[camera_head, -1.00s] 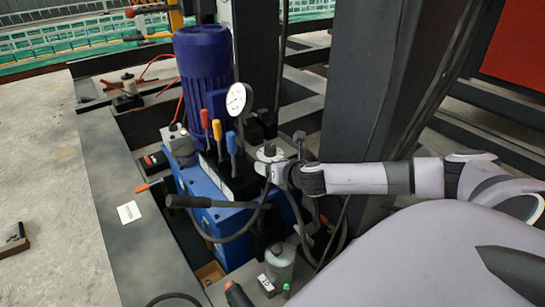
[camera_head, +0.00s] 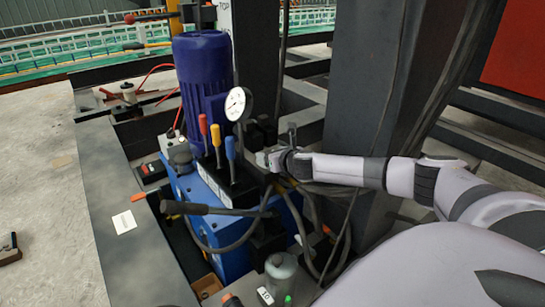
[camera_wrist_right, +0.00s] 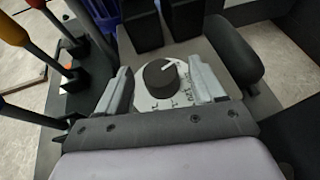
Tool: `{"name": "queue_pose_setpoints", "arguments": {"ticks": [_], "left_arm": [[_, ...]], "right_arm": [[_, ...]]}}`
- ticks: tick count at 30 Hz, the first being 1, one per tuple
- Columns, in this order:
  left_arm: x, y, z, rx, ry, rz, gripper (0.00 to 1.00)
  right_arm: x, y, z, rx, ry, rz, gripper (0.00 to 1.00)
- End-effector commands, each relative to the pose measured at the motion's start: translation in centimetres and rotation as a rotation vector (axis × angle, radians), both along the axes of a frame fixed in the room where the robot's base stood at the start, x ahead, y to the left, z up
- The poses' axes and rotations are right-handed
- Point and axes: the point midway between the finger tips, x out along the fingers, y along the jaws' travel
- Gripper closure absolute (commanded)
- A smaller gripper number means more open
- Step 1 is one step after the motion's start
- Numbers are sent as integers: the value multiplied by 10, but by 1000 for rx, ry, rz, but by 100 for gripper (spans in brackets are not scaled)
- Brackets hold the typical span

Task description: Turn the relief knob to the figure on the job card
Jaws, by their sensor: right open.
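The relief knob (camera_wrist_right: 160,76) is black and round with a white pointer line, in the right wrist view. The pointer aims up and right in that picture. A pale dial plate (camera_wrist_right: 172,103) with small marks lies under it; I cannot read them surely. My right gripper (camera_wrist_right: 163,86) is open, with one finger on each side of the knob and a gap to it on both sides. In the head view the right gripper (camera_head: 266,160) is at the right of the blue power unit, and the knob is hidden there. A white card (camera_head: 124,222) lies on the dark beam, its print unreadable. My left gripper is out of view.
Red, yellow and blue levers (camera_head: 216,142) and a pressure gauge (camera_head: 237,104) stand close to the right hand. A black-handled lever (camera_head: 200,209) crosses the unit's front. Hoses hang below the hand. A bottle (camera_head: 281,272) and small white tag (camera_head: 265,296) are at the bottom.

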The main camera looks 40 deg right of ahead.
Motion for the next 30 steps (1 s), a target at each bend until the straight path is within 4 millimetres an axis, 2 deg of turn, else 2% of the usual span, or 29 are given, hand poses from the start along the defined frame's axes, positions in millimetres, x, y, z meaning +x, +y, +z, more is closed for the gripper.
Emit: {"name": "queue_pose_setpoints", "arguments": {"ticks": [9, 10, 12, 15, 23, 30], "left_arm": [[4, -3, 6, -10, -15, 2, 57], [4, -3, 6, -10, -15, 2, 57], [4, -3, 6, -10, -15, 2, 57], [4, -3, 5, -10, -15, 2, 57], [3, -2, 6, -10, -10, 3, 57], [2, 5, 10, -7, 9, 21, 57]], "right_arm": [[2, 0, -1, 0, 0, 1, 32], [2, 0, -1, 1, 0, 1, 38], [2, 0, -1, 1, 0, 1, 61], [2, 0, -1, 1, 0, 1, 88], [2, 1, 0, 3, 0, -17, 88], [2, 4, 3, 5, 2, -118, 88]]}}
